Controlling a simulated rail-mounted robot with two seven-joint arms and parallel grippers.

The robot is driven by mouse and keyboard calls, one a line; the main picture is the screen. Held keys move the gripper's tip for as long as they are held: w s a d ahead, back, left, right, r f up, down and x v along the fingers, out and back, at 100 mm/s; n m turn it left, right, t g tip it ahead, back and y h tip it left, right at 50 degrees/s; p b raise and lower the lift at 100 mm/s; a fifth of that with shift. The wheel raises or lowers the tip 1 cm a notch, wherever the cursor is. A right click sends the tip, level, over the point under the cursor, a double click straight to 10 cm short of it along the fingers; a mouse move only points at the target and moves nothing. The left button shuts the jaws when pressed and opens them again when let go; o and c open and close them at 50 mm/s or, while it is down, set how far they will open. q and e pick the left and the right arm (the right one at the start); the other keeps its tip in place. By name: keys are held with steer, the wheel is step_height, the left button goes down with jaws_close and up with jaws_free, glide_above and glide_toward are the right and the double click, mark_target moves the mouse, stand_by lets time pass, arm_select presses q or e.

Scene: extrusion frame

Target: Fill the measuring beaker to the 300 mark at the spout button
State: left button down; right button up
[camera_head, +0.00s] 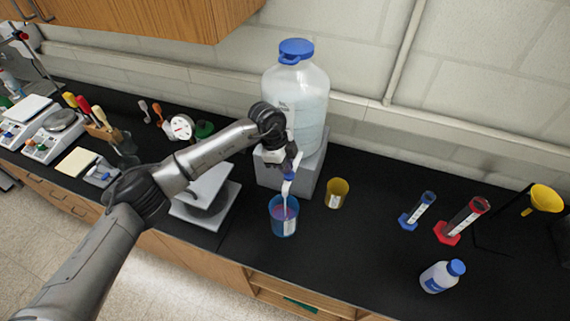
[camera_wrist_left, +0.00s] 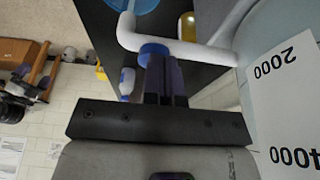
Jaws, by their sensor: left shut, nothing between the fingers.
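The measuring beaker (camera_head: 284,224), a blue see-through cup with a white label and pinkish-purple contents, stands upright on the black bench below the spout (camera_head: 287,187). Its marks and liquid level are too small to read. A pale streak runs from the spout down into it. The large clear jug (camera_head: 312,93) with a blue cap stands on a grey block. My left gripper (camera_head: 290,168) is shut and empty at the spout. In the left wrist view, its fingertips (camera_wrist_left: 164,62) are against the blue spout button (camera_wrist_left: 153,53) on the white pipe (camera_wrist_left: 128,32). My right gripper is not in view.
A yellow cup (camera_head: 337,193) stands right of the beaker. A scale with a white plate (camera_head: 206,185) is to its left. Blue (camera_head: 416,211) and red (camera_head: 464,222) cylinders and a blue-capped bottle (camera_head: 440,277) are at right. The bench in front of the yellow cup is clear.

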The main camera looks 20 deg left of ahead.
arm_select(q)
steer(key=shift+s+f, duration=0.1)
steer(key=shift+f, duration=0.1)
stand_by(0.4)
steer(key=shift+r, duration=0.1)
step_height(320, 180, up, 5)
steer(key=p, duration=0.4)
steer(key=b+v, duration=0.3)
steer(key=v, duration=0.6)
steer(key=shift+a, duration=0.2)
